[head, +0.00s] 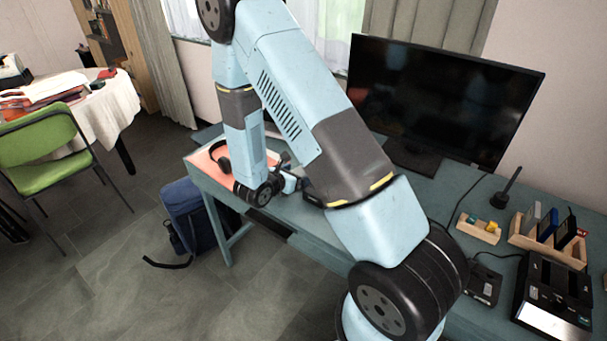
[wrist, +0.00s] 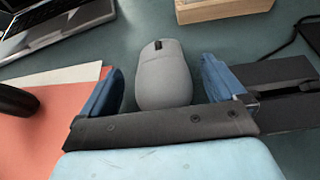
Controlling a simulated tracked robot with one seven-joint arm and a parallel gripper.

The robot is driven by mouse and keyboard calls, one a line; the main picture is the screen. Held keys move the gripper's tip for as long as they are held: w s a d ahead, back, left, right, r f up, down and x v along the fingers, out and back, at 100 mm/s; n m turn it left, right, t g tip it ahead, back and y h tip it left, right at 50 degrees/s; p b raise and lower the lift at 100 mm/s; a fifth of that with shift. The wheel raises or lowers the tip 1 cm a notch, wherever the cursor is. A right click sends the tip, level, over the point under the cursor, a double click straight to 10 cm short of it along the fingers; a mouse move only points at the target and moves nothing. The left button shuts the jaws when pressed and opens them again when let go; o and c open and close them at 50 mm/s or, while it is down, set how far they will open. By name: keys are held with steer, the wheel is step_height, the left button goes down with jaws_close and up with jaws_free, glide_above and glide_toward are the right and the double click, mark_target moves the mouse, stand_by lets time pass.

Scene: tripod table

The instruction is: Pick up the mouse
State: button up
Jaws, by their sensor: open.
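The grey mouse (wrist: 165,75) with a dark scroll wheel lies on the teal desk in the wrist view. My gripper (wrist: 163,80) is open, with one blue finger on each side of the mouse. The near end of the mouse reaches between the fingers, and a gap shows on both sides. The mouse's lowest part is hidden behind my gripper's dark bar. In the head view my gripper (head: 288,183) is small over the desk (head: 318,222), and I cannot make out the mouse there.
A laptop (wrist: 60,25) lies at upper left and a wooden box (wrist: 215,8) stands beyond the mouse. A dark device (wrist: 275,75) sits right of my gripper. Headphones (head: 220,157) lie on an orange mat (head: 202,162). A monitor (head: 440,95) stands at the back.

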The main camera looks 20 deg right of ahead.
steer(key=shift+w+d+f, duration=0.15)
steer(key=shift+w+d, duration=0.05)
steer(key=shift+d, duration=0.15)
steer(key=c, duration=1.1)
